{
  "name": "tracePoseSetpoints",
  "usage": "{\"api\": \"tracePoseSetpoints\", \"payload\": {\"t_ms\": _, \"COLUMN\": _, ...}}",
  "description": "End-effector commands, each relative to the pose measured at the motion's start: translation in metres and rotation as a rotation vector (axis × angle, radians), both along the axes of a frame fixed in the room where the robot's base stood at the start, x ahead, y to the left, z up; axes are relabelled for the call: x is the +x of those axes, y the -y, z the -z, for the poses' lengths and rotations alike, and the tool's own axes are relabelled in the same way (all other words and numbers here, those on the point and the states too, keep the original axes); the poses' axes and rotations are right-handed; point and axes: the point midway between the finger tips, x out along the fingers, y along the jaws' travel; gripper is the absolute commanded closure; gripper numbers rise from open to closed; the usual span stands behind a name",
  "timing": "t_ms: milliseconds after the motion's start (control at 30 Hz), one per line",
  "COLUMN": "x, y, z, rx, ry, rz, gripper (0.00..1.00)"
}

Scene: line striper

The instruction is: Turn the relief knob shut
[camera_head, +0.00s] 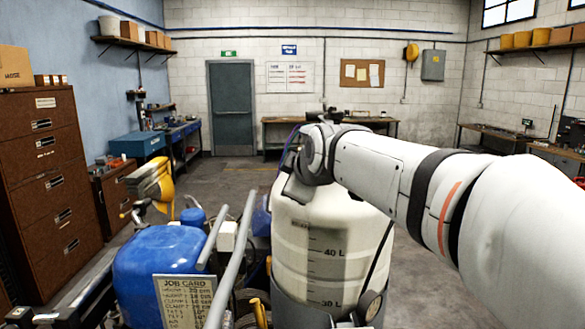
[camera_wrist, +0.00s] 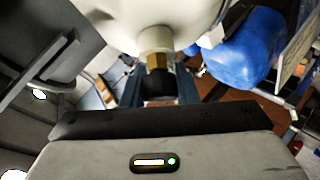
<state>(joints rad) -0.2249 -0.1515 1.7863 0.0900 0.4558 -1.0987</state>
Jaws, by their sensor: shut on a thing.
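The relief knob (camera_wrist: 158,84) is a small dark piece below a brass fitting (camera_wrist: 155,64) on the white tank (camera_wrist: 145,22) in the wrist view. My gripper (camera_wrist: 160,90) has a finger on each side of the knob and is shut on it. The knob's lower part is hidden behind the gripper body. In the head view the white tank (camera_head: 325,240) with litre marks stands in front of me. My wrist is at its top, and the gripper and knob are hidden there. The knob's turn angle cannot be told.
A blue engine cover or tank (camera_head: 160,265) with a job card (camera_head: 185,300) is left of the white tank. Grey bars (camera_head: 236,255) rise between them. Brown drawers (camera_head: 42,185) stand at the left. The floor (camera_head: 235,178) behind is largely clear.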

Motion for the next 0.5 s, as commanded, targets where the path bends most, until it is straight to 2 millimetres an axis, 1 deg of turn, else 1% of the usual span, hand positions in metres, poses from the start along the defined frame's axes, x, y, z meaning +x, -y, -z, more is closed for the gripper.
{"api": "tracePoseSetpoints", "payload": {"t_ms": 300, "x": -0.0006, "y": -0.0002, "z": 0.003, "rx": -0.091, "ry": -0.066, "rz": -0.096, "gripper": 0.96}}
{"api": "tracePoseSetpoints", "payload": {"t_ms": 500, "x": -0.0012, "y": -0.0001, "z": 0.0037, "rx": -0.118, "ry": -0.085, "rz": -0.124, "gripper": 0.96}}
